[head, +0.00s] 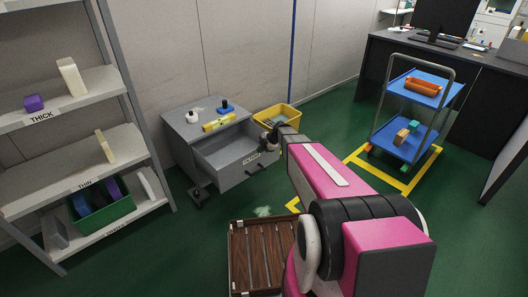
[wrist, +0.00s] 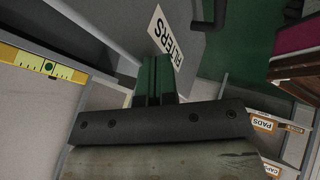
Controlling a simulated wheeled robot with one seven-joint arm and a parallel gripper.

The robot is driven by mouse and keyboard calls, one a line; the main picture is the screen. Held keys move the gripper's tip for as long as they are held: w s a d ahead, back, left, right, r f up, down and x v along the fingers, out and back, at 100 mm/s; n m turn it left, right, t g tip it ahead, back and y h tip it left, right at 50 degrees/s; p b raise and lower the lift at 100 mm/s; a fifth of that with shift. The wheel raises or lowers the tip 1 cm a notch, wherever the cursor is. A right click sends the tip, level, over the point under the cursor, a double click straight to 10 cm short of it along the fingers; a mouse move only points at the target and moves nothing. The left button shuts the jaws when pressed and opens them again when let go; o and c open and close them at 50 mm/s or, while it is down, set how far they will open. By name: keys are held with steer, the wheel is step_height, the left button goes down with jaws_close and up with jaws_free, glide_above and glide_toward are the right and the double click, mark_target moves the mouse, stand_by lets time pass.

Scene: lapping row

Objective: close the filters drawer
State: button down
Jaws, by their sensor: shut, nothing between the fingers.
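The filters drawer (head: 222,152) is the top drawer of a low grey cabinet (head: 178,121) and stands pulled well out. Its front carries a white FILTERS label (head: 252,158), which also shows in the wrist view (wrist: 167,38). My gripper (head: 270,140) is at the drawer's front right end, its fingers partly hidden by its own body. In the wrist view the shut, empty fingers (wrist: 155,80) show close to the FILTERS label. I cannot tell whether they touch the drawer.
A yellow bin (head: 277,118) stands behind my gripper. A shelf rack (head: 145,130) is left, a blue trolley (head: 408,150) right, and a brown slatted crate (head: 235,262) in front. Green floor is open between.

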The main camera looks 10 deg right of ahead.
stand_by(0.3)
steer(key=w+a, duration=0.6)
steer(key=w, duration=0.3)
steer(key=w+a, duration=0.7)
steer(key=w, duration=0.3)
steer(key=shift+w, duration=0.2)
